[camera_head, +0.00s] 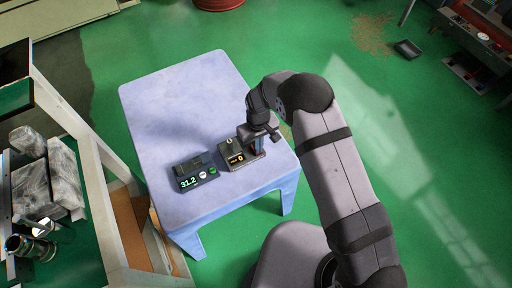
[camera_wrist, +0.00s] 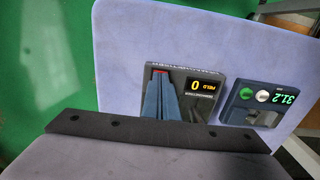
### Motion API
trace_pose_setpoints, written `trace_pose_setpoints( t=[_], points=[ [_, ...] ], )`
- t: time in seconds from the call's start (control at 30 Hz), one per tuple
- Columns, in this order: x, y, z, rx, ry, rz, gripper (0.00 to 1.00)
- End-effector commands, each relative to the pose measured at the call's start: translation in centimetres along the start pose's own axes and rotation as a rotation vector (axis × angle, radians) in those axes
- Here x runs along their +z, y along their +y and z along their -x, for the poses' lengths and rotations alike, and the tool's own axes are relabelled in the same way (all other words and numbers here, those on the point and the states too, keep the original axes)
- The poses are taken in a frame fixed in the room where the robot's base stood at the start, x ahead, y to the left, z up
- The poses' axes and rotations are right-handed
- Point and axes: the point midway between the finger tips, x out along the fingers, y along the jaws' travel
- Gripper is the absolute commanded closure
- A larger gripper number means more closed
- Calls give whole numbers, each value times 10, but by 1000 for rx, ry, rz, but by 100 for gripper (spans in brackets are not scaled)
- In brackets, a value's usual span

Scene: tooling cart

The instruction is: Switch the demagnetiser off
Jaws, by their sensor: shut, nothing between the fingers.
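The demagnetiser (camera_head: 236,158) is a small dark box on the pale blue cart top. My gripper (camera_head: 258,147) is at the box's right side in the head view. In the wrist view my gripper (camera_wrist: 160,80) is shut and empty, its bluish fingers over the box beside the display. A small red patch (camera_wrist: 160,72) shows just past the fingertips. The fingers hide most of that part of the box, and I cannot tell whether they touch it.
A dark device (camera_head: 194,173) reading 31.2 in green, with a green and a white button, stands left of the demagnetiser. The cart top (camera_head: 175,100) is clear towards the back. A bench with wrapped blocks (camera_head: 45,185) stands at the left.

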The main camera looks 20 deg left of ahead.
Motion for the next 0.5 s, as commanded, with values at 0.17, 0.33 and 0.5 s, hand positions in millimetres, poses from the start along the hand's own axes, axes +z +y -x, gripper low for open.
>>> trace_pose_setpoints(
  t=[0.17, 0.33, 0.5],
  points=[
    [0, 0, 8, 0, 0, 0, 100],
    [0, 0, 22, 0, 1, 0, 100],
    [0, 0, 34, 0, 0, 0, 100]
  ],
)
